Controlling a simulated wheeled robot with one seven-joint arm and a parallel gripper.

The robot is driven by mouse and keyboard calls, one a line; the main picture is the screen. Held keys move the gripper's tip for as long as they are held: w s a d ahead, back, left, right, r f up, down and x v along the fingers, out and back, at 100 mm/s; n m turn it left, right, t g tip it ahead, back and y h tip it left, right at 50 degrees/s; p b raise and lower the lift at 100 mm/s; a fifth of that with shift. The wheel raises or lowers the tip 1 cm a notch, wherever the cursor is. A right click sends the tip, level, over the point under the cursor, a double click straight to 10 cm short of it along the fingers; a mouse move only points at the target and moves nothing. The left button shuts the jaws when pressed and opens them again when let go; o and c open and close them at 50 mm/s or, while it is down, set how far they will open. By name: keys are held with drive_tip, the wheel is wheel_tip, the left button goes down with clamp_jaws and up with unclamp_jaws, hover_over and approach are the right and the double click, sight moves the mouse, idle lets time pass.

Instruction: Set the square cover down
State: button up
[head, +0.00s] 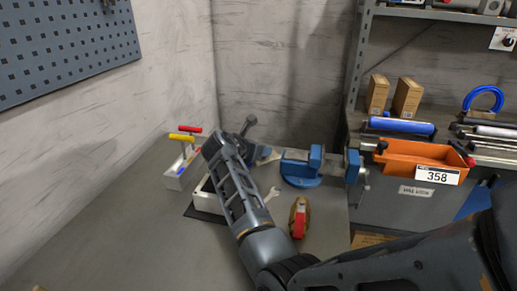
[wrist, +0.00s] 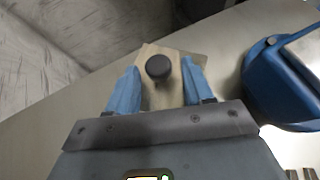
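The square cover (wrist: 160,95) is a pale wooden piece with a round dark knob (wrist: 158,67), seen in the wrist view. My gripper (wrist: 160,66) has two blue fingers, one on each side of the pale wood, which fills the gap between them. The knob lies between the fingertips and touches neither. In the head view my gripper (head: 263,153) is over the bench, left of the blue vise; my arm hides most of the cover there. A pale box (head: 205,197) with a dark inside stands partly behind my forearm.
A blue vise (head: 301,168) stands just right of my gripper. A wrench (head: 272,193) and a red-and-brown item (head: 299,217) lie nearer. A white holder with red- and yellow-handled tools (head: 181,172) stands left. An orange bin (head: 420,158) is at right. The bench's left front is clear.

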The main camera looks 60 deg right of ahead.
drive_tip(key=shift+o, duration=0.2)
drive_tip(key=shift+r, duration=0.15)
drive_tip(key=v, duration=1.2)
